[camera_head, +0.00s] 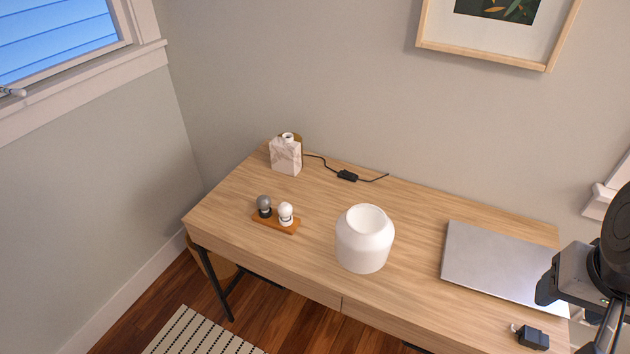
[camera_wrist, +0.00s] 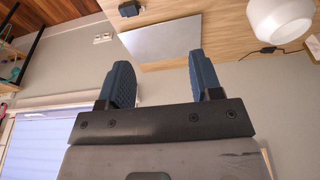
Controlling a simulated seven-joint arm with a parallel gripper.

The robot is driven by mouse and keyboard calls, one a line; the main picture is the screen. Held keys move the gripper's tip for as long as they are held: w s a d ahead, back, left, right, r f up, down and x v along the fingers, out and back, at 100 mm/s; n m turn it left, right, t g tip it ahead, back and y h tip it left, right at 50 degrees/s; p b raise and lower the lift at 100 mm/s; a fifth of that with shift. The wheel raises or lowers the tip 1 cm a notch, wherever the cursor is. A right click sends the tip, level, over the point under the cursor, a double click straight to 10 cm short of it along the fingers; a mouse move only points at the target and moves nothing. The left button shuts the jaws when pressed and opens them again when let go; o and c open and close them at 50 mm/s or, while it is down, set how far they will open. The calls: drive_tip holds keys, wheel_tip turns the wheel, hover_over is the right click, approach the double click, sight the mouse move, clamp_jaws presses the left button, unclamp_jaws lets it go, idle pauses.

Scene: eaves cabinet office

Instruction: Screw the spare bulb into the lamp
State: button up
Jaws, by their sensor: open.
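The lamp's marble block base (camera_head: 286,157) stands at the back left of the desk, with a small white fitting on top. Two bulbs stand upright on a small wooden tray (camera_head: 290,228) in front of it: a grey bulb (camera_head: 264,203) on the left and a white bulb (camera_head: 286,211) on the right. I cannot tell for sure which is the spare. A white shade (camera_head: 364,244) stands apart on the desk and also shows in the wrist view (camera_wrist: 280,22). My gripper (camera_wrist: 161,75) is open and empty, at the right, far from the bulbs.
A closed silver laptop (camera_head: 500,262) lies on the right of the wooden desk (camera_head: 405,222), with a black adapter (camera_head: 530,337) in front. A cord with a black switch (camera_head: 347,175) runs behind. The desk between tray and shade is clear.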

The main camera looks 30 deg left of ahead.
sight(282, 208)
drive_tip(key=shift+w, duration=0.1)
